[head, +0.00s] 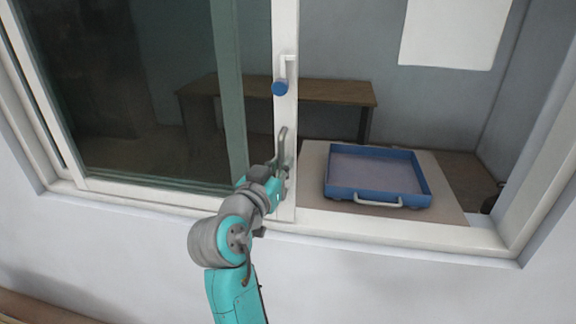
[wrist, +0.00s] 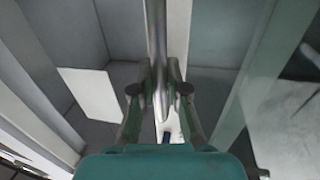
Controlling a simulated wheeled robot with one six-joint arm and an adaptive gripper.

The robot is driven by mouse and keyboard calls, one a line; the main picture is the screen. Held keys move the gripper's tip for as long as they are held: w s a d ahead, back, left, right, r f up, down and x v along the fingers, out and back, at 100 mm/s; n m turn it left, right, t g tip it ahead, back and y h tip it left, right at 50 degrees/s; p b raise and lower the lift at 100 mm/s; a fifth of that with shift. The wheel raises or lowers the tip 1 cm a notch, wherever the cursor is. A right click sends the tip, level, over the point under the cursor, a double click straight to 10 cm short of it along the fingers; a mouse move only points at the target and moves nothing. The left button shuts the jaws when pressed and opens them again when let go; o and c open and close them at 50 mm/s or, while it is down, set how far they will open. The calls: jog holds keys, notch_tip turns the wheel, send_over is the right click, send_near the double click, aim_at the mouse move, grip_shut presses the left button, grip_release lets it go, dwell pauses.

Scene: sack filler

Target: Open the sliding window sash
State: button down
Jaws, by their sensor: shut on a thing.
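The sliding sash has a white upright stile (head: 285,205) near the middle of the window, with dark tinted glass (head: 150,120) to its left. A grey bar handle (head: 283,138) is fixed on the stile. My gripper (head: 280,175) is at the lower part of this handle. In the wrist view, the bar (wrist: 156,35) runs between the two fingers of my gripper (wrist: 158,92), which are shut on it. The fingers partly hide the lower handle.
Right of the stile the view is untinted, and the space appears open. A blue tray (head: 343,194) with a pale handle lies on a light board (head: 445,205) beyond the sill (head: 400,233). A brown bench (head: 330,92) stands farther back.

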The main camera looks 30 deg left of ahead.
jog(key=c, duration=1.2)
grip_release()
jog(key=s, duration=0.4)
jog(key=s+d, duration=0.1)
jog(key=s, duration=0.7)
jog(key=shift+d, duration=0.2)
jog(key=shift+w, duration=0.1)
